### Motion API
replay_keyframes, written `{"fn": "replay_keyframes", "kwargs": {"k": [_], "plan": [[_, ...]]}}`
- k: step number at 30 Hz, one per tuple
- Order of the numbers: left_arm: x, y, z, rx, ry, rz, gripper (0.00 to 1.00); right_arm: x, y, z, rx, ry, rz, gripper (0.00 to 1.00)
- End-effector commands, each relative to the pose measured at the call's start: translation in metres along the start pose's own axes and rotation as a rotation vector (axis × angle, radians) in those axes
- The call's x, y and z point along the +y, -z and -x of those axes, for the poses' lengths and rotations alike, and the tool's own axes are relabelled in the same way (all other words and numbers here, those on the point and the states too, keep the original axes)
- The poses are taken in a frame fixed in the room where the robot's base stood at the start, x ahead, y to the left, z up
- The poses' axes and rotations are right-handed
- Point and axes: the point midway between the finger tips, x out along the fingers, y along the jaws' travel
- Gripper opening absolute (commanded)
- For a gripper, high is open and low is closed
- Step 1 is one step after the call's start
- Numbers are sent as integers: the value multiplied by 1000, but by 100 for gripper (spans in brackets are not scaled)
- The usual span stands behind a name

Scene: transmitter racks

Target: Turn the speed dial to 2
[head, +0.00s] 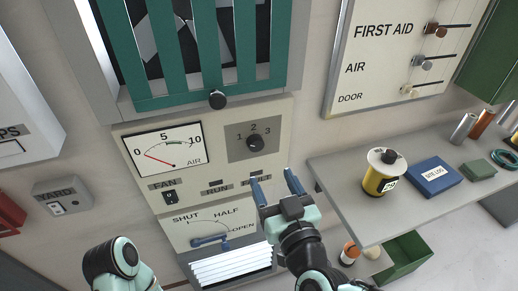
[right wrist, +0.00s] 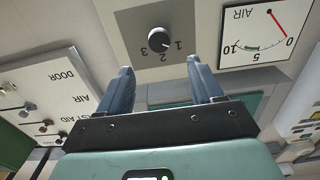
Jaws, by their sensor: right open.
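The speed dial (head: 255,143) is a round black knob on a grey square plate, marked 1, 2 and 3, on the wall panel. In the right wrist view the dial (right wrist: 159,41) appears upside down, and its white mark seems to point toward 1. My right gripper (head: 276,185) is open and empty, below the dial and apart from it. In the right wrist view, its two blue fingers (right wrist: 158,68) stand apart with the dial beyond the gap between them. Of my left arm only a link shows at the lower left; its gripper is not in view.
Left of the dial is an AIR gauge (head: 164,150), with a FAN switch (head: 171,197) below it. A SHUT-HALF-OPEN lever (head: 209,240) sits lower. A shelf (head: 345,190) with a yellow canister (head: 379,180) juts out at right.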

Motion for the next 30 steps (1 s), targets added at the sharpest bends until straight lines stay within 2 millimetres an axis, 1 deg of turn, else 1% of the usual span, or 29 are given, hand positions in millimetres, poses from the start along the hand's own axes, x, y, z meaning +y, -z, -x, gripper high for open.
{"fn": "replay_keyframes", "kwargs": {"k": [1, 6, 9, 12, 15, 18, 27, 29, 30], "plan": [[1, 1, 2, 1, 0, -1, 55, -1, 0, -13, -3, 1, 0, 66], [4, 2, 7, 4, -2, -2, 55, 0, 0, -50, -3, 0, 1, 66], [5, 3, 11, 6, -2, -3, 55, 0, 1, -68, -2, 0, 1, 66], [7, 4, 14, 8, -3, -3, 55, 0, 1, -83, -1, 0, 0, 66], [8, 5, 16, 9, -3, -4, 55, 0, 1, -93, -1, -1, 0, 66], [8, 5, 17, 10, -4, -4, 55, 0, 0, -98, -1, 0, -1, 66], [8, 5, 17, 9, -3, -4, 55, 0, 0, -99, -1, 0, -1, 66], [8, 5, 16, 9, -3, -4, 55, 0, 0, -99, -1, 0, -1, 46], [8, 5, 17, 9, -3, -4, 55, 0, 0, -99, -1, 0, -1, 33]]}}
